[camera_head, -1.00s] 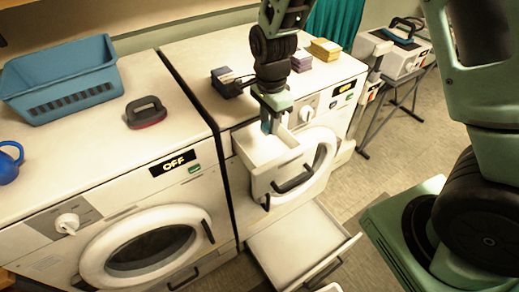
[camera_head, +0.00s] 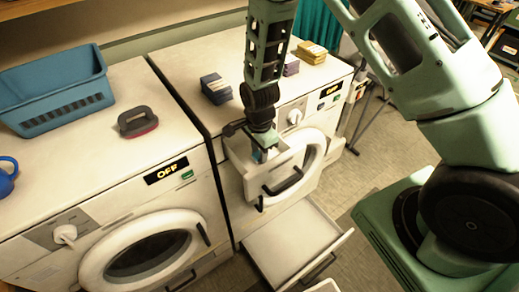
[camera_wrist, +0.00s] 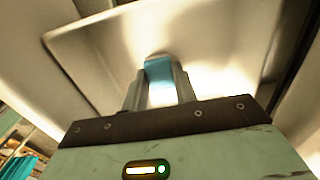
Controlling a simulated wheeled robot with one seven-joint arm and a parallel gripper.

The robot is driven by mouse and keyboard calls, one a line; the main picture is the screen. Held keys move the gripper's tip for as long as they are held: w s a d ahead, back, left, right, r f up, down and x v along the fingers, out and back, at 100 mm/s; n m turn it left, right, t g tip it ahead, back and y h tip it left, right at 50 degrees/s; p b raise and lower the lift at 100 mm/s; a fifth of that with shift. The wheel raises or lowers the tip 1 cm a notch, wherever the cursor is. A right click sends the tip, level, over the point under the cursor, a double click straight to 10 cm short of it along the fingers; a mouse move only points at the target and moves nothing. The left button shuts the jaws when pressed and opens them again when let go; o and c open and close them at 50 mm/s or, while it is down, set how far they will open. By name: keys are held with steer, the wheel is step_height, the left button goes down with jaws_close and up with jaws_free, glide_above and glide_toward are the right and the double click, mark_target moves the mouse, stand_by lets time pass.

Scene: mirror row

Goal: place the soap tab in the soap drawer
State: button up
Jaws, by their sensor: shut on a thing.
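The soap tab (camera_wrist: 159,69) is a small light-blue piece between my fingers in the wrist view. My gripper (camera_wrist: 160,85) is shut on it. In the head view my gripper (camera_head: 262,153) points down into the open soap drawer (camera_head: 275,172), a white box drawer pulled out of the right-hand machine's front. The drawer's pale inside (camera_wrist: 215,45) fills much of the wrist view around the fingers. I cannot tell whether the tab touches the drawer floor. A little blue of the tab shows below my gripper in the head view.
The right machine's round door (camera_head: 310,152) stands beside the soap drawer. A lower drawer (camera_head: 295,240) is pulled out below. A blue basket (camera_head: 57,88) and a dark-handled brush (camera_head: 138,119) are on the left machine.

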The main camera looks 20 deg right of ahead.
steer(key=shift+f, duration=0.15)
steer(key=o, duration=0.9)
steer(key=shift+o, duration=0.2)
step_height(320, 180, up, 12)
steer(key=b, duration=0.3)
steer(key=s+a+r+n, duration=0.2)
steer(key=s+r+n, duration=0.1)
steer(key=s+n, duration=0.5)
steer(key=s+a+r+n, duration=0.3)
steer(key=s+n, duration=0.4)
steer(key=s+a+r+n, duration=0.2)
steer(key=s+r+n, duration=0.2)
steer(key=s+n, duration=0.4)
steer(key=shift+s+a+n+y, duration=0.3)
